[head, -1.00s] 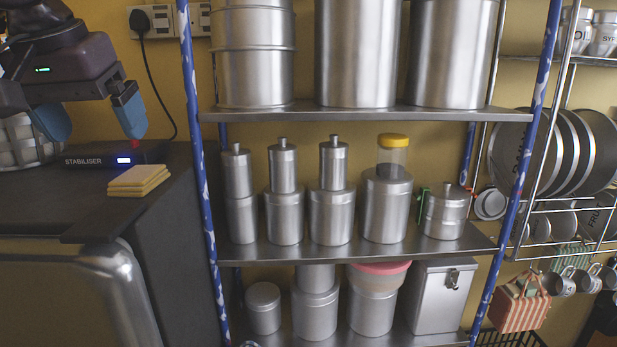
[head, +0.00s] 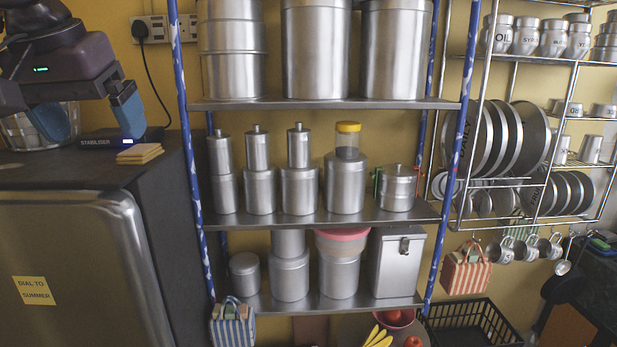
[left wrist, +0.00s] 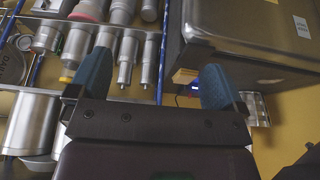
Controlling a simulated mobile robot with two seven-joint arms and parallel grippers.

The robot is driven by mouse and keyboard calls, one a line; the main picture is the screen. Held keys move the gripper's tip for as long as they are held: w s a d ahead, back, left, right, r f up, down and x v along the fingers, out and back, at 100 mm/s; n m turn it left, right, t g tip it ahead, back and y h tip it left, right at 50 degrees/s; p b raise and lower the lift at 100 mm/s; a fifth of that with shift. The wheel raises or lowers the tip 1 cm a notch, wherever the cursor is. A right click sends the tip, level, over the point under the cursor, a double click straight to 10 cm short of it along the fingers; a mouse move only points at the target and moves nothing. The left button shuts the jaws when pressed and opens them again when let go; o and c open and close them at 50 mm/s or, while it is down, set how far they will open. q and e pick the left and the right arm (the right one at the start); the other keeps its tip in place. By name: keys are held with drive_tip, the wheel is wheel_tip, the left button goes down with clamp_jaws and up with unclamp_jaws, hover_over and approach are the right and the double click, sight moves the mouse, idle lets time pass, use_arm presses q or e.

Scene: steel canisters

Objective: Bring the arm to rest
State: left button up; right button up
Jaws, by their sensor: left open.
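My left gripper (head: 88,122) is at the upper left of the head view, above the dark fridge top, with its two blue fingers wide apart and nothing between them. In the left wrist view the open blue fingers (left wrist: 155,85) frame the edge between the shelf rack and the fridge. The left arm comes in from the upper left corner. My right gripper is not in view.
A plate rack (head: 530,178) hangs further right.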

use_arm(q)
drive_tip(key=w+d+r+m+t+h, duration=0.5)
drive_tip(key=w+d+m+t+h, duration=0.3)
drive_tip(key=w, duration=0.4)
drive_tip(key=w+a+f+m+t, duration=0.1)
drive_tip(key=w+f+t, duration=0.1)
drive_tip(key=f, duration=0.9)
drive_tip(key=w+f+m+t, duration=0.2)
drive_tip(key=w+f+t, duration=0.1)
drive_tip(key=f, duration=0.9)
drive_tip(key=s+a+f+n+y+b, duration=0.15)
drive_tip(key=s+f, duration=0.25)
drive_tip(key=f, duration=0.6)
drive_tip(key=s+a+f+n+g+y+p, duration=0.1)
drive_tip(key=s+a+f+n+y, duration=0.2)
drive_tip(key=f, duration=0.6)
drive_tip(key=s+a+f+n+y+b, duration=0.15)
drive_tip(key=s+f, duration=0.35)
drive_tip(key=f, duration=0.5)
drive_tip(key=s+a+f+n+g+y, duration=0.2)
drive_tip(key=s+f+g, duration=0.3)
drive_tip(key=s+f, duration=1.2)
drive_tip(key=s+a+n, duration=0.1)
drive_tip(key=s, duration=0.2)
drive_tip(key=shift+n, duration=0.4)
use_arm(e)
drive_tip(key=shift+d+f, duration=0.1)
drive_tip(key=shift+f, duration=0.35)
